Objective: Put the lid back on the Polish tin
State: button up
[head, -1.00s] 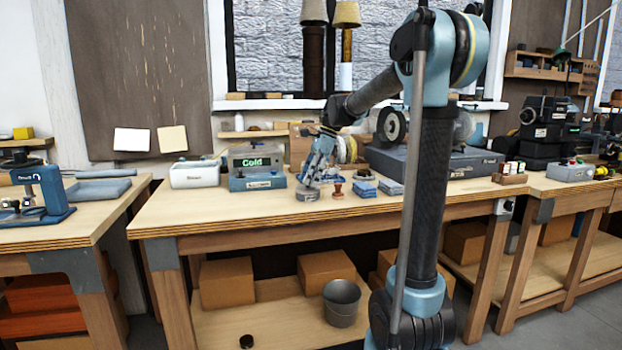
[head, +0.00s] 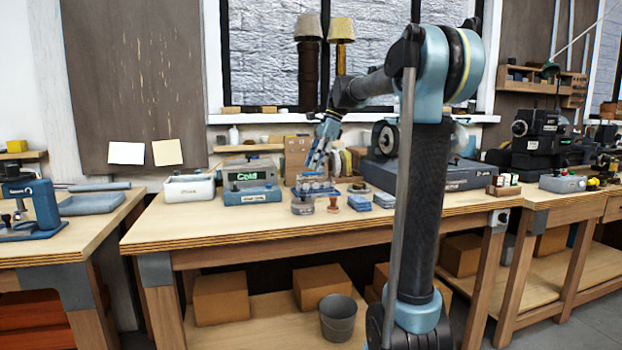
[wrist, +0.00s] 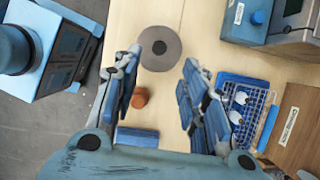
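A low round grey tin (head: 303,206) stands near the front edge of the middle bench. In the wrist view it is a flat grey disc (wrist: 168,52) with a small dark round centre; I cannot tell whether that is a lid. My gripper (head: 312,168) is above and slightly behind the tin in the head view. In the wrist view my gripper (wrist: 165,85) has its fingers wide apart with nothing between them. The tin lies just beyond the fingertips. No separate lid can be made out.
A red-brown knob-like piece (head: 334,204) stands beside the tin. A blue tray (wrist: 262,98) holds small parts. A blue-grey box with a green display (head: 247,184) and a white bin (head: 189,188) stand left. The bench front-left is clear.

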jog(key=s+d+f+n+t+h, duration=0.1)
jog(key=s+d+f+n, duration=0.35)
jog(key=s, duration=0.45)
jog(key=s+d+f+n+t+h, duration=0.1)
jog(key=s+d+f+n, duration=0.2)
jog(key=s+d+f, duration=0.45)
jog(key=s+d+f+n+h, duration=0.1)
jog(key=s+f+n, duration=0.3)
jog(key=s+f, duration=0.4)
jog(key=s+d+f+n+t+h, duration=0.1)
jog(key=s+d+f+n, duration=0.2)
jog(key=s+f, duration=0.5)
notch_tip(320, 180, down, 3)
jog(key=shift+s+d+r+n, duration=0.1)
jog(key=shift+s+d+n, duration=0.25)
jog(key=shift+d, duration=0.45)
